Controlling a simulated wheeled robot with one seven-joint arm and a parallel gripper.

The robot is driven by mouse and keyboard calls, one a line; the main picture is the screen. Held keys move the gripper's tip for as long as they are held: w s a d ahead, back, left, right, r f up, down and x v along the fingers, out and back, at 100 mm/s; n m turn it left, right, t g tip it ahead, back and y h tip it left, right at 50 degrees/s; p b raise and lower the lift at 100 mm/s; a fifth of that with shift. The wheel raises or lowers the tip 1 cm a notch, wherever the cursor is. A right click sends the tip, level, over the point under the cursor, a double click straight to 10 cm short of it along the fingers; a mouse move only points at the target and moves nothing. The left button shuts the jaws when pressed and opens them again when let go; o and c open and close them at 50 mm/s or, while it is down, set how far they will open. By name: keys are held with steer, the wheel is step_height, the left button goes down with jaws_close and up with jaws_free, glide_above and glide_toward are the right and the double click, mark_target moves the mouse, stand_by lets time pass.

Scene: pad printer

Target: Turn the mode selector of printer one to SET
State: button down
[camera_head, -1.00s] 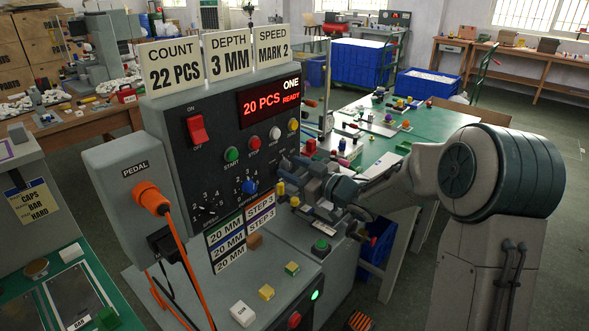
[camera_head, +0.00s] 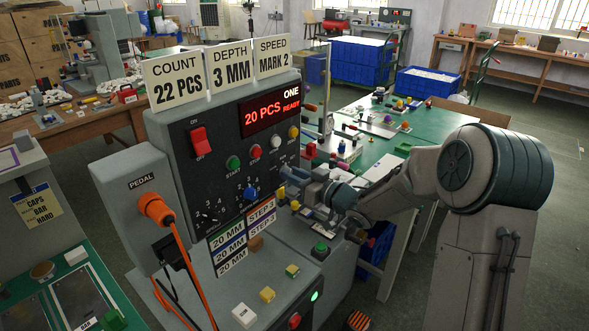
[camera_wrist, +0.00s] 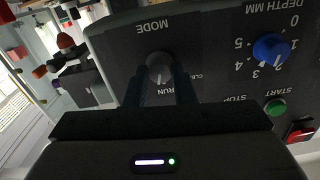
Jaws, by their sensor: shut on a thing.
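Printer one (camera_head: 180,120) stands at the left of the head view, its dark panel showing "20 PCS READY". In the wrist view, the grey round mode selector (camera_wrist: 160,66) sits below the upside-down word MODE, with CLEAR and RUN lettered by it. My gripper (camera_wrist: 162,85) is shut on this selector, one dark finger on each side. I see no SET mark, and I cannot tell the knob's exact setting. In the head view, my gripper (camera_head: 290,184) is at the panel's right edge and hides the selector.
Small coloured blocks (camera_head: 267,294) lie on the printer's lower deck. An orange pedal cable (camera_head: 180,250) hangs at the left. A green worktable (camera_head: 400,155) stands behind.

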steer(key=m+p, duration=0.4)
steer(key=m, duration=0.1)
steer(key=shift+r+p, duration=0.15)
steer(key=shift+p, duration=0.15)
steer(key=shift+m+p, duration=1.05)
steer(key=shift+m, duration=0.65)
steer(key=shift+f, duration=0.2)
steer(key=c, duration=1.2)
jaws_free()
steer(key=b+v, duration=0.2)
steer(key=v, duration=1.2)
